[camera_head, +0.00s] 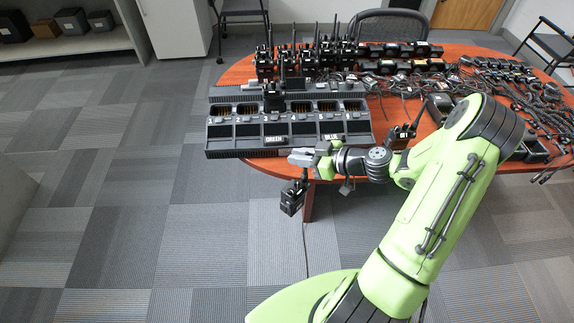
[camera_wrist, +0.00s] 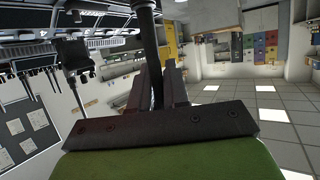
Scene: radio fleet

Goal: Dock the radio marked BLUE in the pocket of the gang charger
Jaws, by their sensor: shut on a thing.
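A black radio (camera_head: 291,200) hangs below my gripper (camera_head: 304,158), in front of the table's near edge and clear of the floor. My gripper is shut on its antenna, which shows as a dark rod (camera_wrist: 149,45) between the fingers in the wrist view. I cannot read a mark on this radio. The black gang charger (camera_head: 222,152) lies along the table's near edge, just behind my gripper. It has a row of numbered pockets. Its front bears a GREEN label (camera_head: 273,140) and a BLUE label (camera_head: 332,136). Another radio (camera_head: 272,98) stands in a pocket above GREEN; the pocket above BLUE looks empty.
Several radios with antennas (camera_head: 310,60) stand behind the charger on the red-brown table (camera_head: 232,74). A radio (camera_head: 402,134) stands right of the charger, close to my arm. Cables and accessories (camera_head: 510,90) crowd the right side. The floor at left (camera_head: 120,210) is clear.

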